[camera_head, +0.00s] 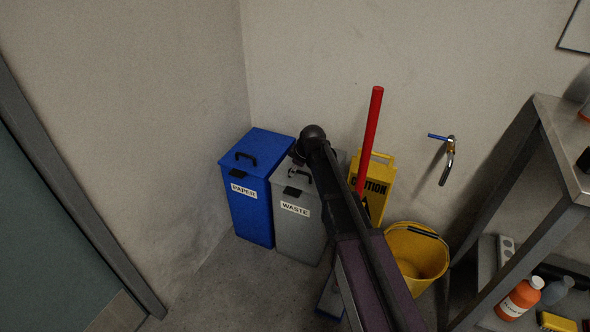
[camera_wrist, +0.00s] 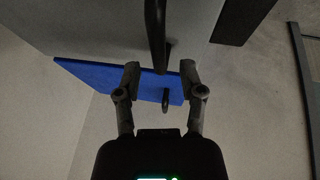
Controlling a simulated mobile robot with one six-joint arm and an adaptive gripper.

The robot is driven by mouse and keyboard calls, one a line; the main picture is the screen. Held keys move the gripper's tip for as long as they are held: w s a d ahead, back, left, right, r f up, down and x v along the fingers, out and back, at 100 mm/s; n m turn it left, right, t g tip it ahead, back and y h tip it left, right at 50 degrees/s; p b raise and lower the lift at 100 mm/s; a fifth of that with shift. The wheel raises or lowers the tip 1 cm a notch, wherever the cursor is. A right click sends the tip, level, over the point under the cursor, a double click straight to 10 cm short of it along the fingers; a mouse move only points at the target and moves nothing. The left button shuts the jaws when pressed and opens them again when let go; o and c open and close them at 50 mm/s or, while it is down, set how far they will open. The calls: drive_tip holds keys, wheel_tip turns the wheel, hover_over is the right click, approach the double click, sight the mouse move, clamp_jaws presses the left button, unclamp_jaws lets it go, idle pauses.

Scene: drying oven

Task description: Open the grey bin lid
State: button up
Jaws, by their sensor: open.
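The grey bin (camera_head: 298,235), labelled WASTE, stands against the wall with its lid (camera_head: 282,180) down. The lid has a black handle on top (camera_head: 308,174) and a black tab at the front edge. In the wrist view the grey lid (camera_wrist: 95,25) fills the top, and its dark handle (camera_wrist: 155,35) comes down to between my fingertips. My gripper (camera_wrist: 160,68) is open, one finger on each side of the handle's lower end. Contact with the handle cannot be told. In the head view my arm hides part of the lid and most of my gripper.
A blue PAPER bin (camera_head: 248,205) stands close on the left; its lid (camera_wrist: 90,75) shows below the grey one in the wrist view. To the right are a red pole (camera_head: 370,135), a yellow caution sign (camera_head: 381,172), a yellow bucket (camera_head: 418,252) and a metal shelf (camera_head: 540,235).

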drive_tip(key=shift+a, duration=0.1)
clamp_jaws()
drive_tip(key=shift+r, duration=0.1)
